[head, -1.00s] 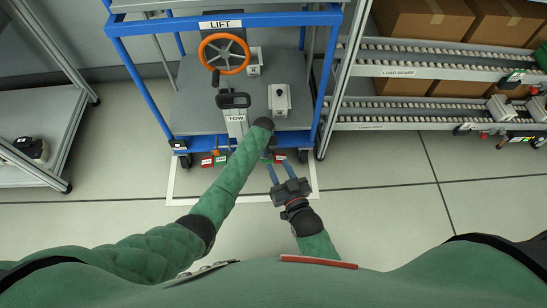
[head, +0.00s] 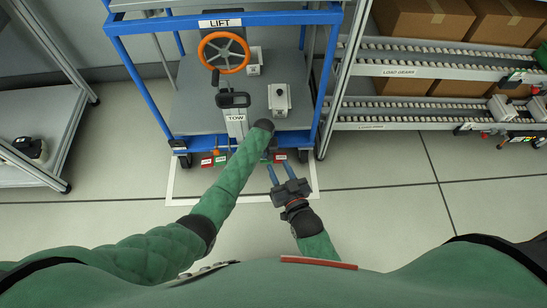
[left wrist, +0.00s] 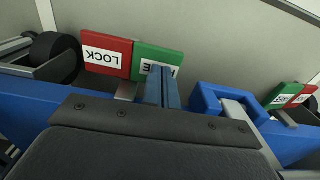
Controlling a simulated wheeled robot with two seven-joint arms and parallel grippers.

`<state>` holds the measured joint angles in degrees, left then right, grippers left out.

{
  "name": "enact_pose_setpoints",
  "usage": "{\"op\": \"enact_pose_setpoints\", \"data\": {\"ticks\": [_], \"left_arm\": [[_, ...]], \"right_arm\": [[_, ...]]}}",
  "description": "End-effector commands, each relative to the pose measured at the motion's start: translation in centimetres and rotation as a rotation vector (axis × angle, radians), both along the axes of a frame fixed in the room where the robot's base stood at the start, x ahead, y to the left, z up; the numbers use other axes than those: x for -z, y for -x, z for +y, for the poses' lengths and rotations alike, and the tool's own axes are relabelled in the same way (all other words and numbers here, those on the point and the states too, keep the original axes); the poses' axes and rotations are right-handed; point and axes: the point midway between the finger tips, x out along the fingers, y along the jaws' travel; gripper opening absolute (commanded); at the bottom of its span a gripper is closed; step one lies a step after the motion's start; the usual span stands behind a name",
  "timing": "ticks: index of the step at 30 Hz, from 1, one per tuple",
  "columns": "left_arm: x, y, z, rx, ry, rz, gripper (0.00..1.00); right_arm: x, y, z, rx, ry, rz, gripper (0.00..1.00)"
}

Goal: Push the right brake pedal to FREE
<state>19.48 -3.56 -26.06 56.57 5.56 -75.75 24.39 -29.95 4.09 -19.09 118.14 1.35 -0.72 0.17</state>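The right brake pedal is a red LOCK plate (left wrist: 106,55) and a green FREE plate (left wrist: 150,62) side by side, upside down in the left wrist view. In the head view its red end (head: 280,157) shows below the blue cart's front edge, right of my left forearm. My left gripper (left wrist: 165,72) has its blue fingers together, over the green plate and covering part of its lettering. I cannot tell if they press on it. In the head view this gripper is hidden beyond my forearm. My right gripper (head: 278,172) is open and empty, its fingers apart, just in front of the cart.
The other green and red pedal (left wrist: 288,95) is at the right of the left wrist view, near a blue bracket (left wrist: 228,98). The cart (head: 190,100) carries an orange LIFT wheel (head: 224,53) and a TOW lever (head: 235,115). Roller racks (head: 400,105) stand right. Floor in front is clear.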

Motion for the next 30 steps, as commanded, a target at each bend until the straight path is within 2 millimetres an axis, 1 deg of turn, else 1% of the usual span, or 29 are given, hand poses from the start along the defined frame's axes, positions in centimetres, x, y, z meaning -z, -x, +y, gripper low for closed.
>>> {"op": "enact_pose_setpoints", "data": {"ticks": [15, 18, 23, 30], "left_arm": [[0.7, 0.0, 0.0, 0.000, 0.001, -0.001, 0.00], [0.5, 0.0, 0.0, 0.000, 0.001, -0.001, 0.00], [-0.2, 0.0, 0.0, 0.000, 0.001, -0.001, 0.00], [-1.6, 0.0, 0.0, 0.000, 0.001, -0.001, 0.00]], "right_arm": [[0.4, 0.0, 0.0, 0.000, 0.000, 0.000, 0.36], [0.2, 0.0, 0.0, 0.000, 0.000, 0.000, 0.36], [-0.5, 0.0, 0.0, 0.000, 0.000, 0.000, 0.36], [-2.1, 0.0, 0.0, 0.000, 0.000, 0.000, 0.36]]}}
